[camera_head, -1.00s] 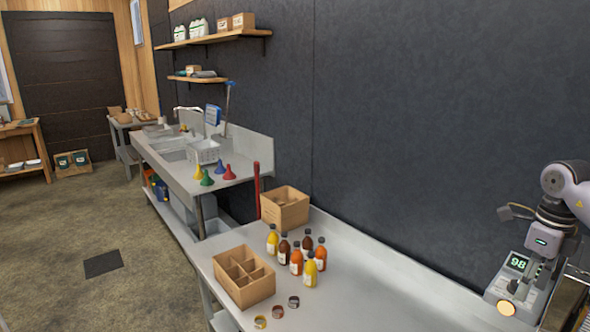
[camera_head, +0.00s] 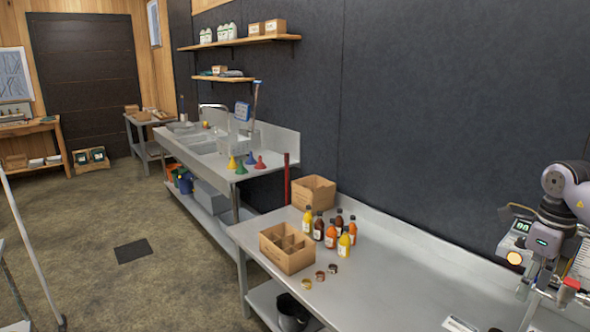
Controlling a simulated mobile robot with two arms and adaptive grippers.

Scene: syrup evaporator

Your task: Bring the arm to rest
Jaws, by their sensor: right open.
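My right arm comes in at the right edge of the head view. Its gripper (camera_head: 536,278) hangs down from the dark wrist, and the jaws are small and partly lost against the equipment behind. It is open, and I see nothing held in it. My left gripper is not in view.
A steel table (camera_head: 415,290) holds a divided cardboard box (camera_head: 287,248), another cardboard box (camera_head: 313,192), several syrup bottles (camera_head: 331,233) and small rings (camera_head: 320,276). A sink counter (camera_head: 215,165) stands farther back.

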